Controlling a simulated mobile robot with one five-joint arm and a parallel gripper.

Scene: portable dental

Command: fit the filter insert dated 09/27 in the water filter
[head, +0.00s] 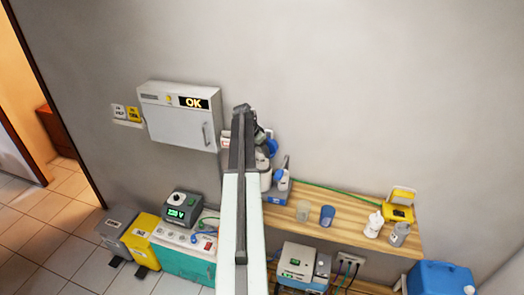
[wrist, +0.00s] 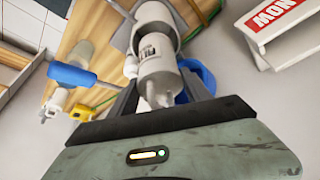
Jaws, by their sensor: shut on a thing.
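In the wrist view, my gripper (wrist: 160,66) is shut on a pale grey cylindrical insert (wrist: 163,78). The insert has a small printed label, too small to read, and a nub at the end nearest the wrist. A grey cylindrical part, probably of the water filter (wrist: 152,14), shows just beyond the insert's far end. I cannot tell whether the two touch. Blue parts show on both sides of the fingers. In the head view, my arm covers most of the gripper and the insert; grey and blue parts (head: 271,149) show just right of it by the wall.
A wooden counter (head: 350,215) runs right along the wall, with cups (head: 327,216), a white bottle (head: 374,225) and a yellow case (head: 398,212). A white wall cabinet reading OK (head: 180,117) hangs left of my arm.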

